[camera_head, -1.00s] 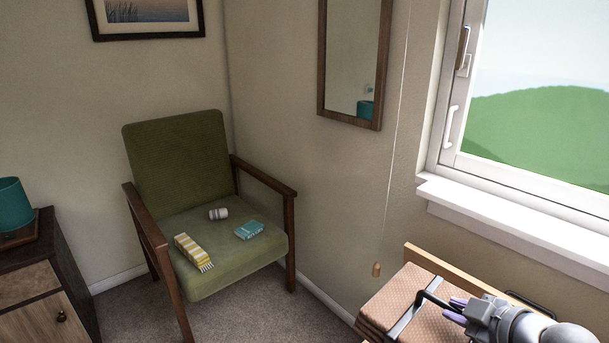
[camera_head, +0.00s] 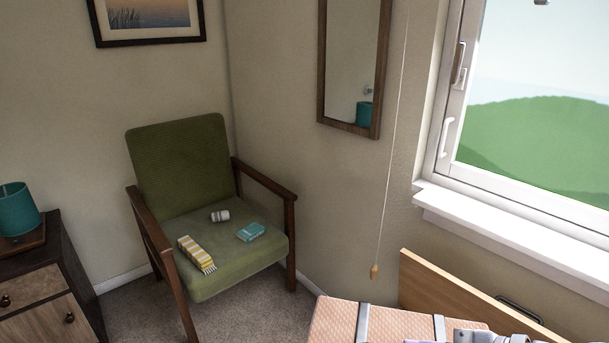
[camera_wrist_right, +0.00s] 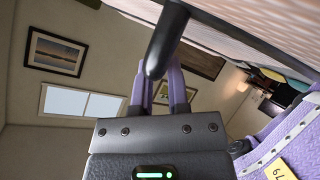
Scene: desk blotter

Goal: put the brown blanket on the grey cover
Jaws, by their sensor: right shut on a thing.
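The brown blanket (camera_head: 398,319) is a folded, pinkish-brown textured bundle with grey straps at the bottom edge of the head view. Its near part is cut off by the frame. My right gripper (camera_wrist_right: 158,82) has purple fingers closed on the dark handle of the bundle's straps. The blanket's pale ribbed side (camera_wrist_right: 240,30) fills the top right of the wrist view. In the head view only a sliver of my right gripper (camera_head: 428,341) shows. My left gripper is not in view. I cannot make out a grey cover in either view.
A wooden panel (camera_head: 455,295) with a dark handle stands right of the blanket, below the white window sill (camera_head: 500,235). A green armchair (camera_head: 180,150) holds a yellow striped item, a white roll and a teal packet. A dark cabinet (camera_head: 45,280) with a teal lamp stands left.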

